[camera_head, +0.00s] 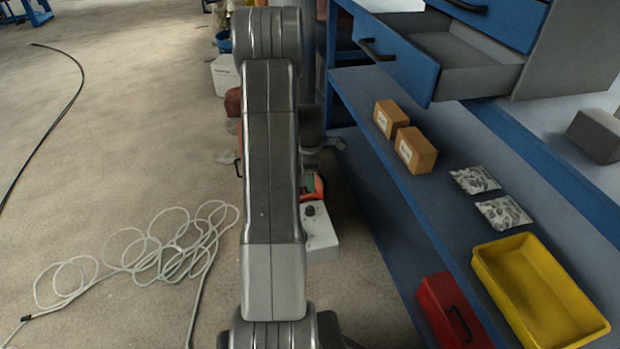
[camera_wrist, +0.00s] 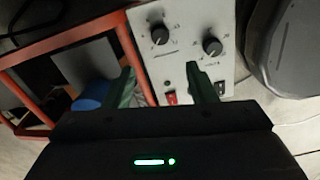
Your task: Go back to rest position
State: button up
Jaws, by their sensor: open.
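My gripper (camera_wrist: 160,78) shows in the wrist view as two green fingers standing apart, with nothing held between them. A light control box (camera_wrist: 185,40) with two black knobs and a red switch lies beyond the fingers. I cannot tell how far it is from the fingertips. In the head view my arm stands upright in the middle and hides most of my gripper. Part of the white control box (camera_head: 322,238) shows just to the right of the arm.
A blue bench (camera_head: 425,200) with an open drawer (camera_head: 455,65), two cardboard boxes, two bags and a yellow tray (camera_head: 485,262) stands at the right. A red case (camera_head: 452,312) sits below. Coiled cable (camera_head: 150,250) lies on open floor at the left. An orange frame (camera_wrist: 70,45) shows in the wrist view.

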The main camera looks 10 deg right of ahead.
aim_at(310, 209)
notch_tip(310, 209, down, 14)
jog(key=b, duration=0.3)
jog(key=shift+b, duration=0.3)
jog(key=shift+r, duration=0.15)
jog(key=shift+f, duration=0.35)
jog(key=shift+r+m, duration=0.3)
jog(key=shift+m, duration=0.5)
jog(key=m, duration=0.3)
jog(key=shift+m, duration=0.4)
jog(key=m, duration=0.4)
jog(key=m+p, duration=0.1)
jog(key=m, duration=0.4)
jog(key=shift+m, duration=0.4)
jog(key=shift+m+p, duration=0.3)
jog(key=shift+m, duration=2.2)
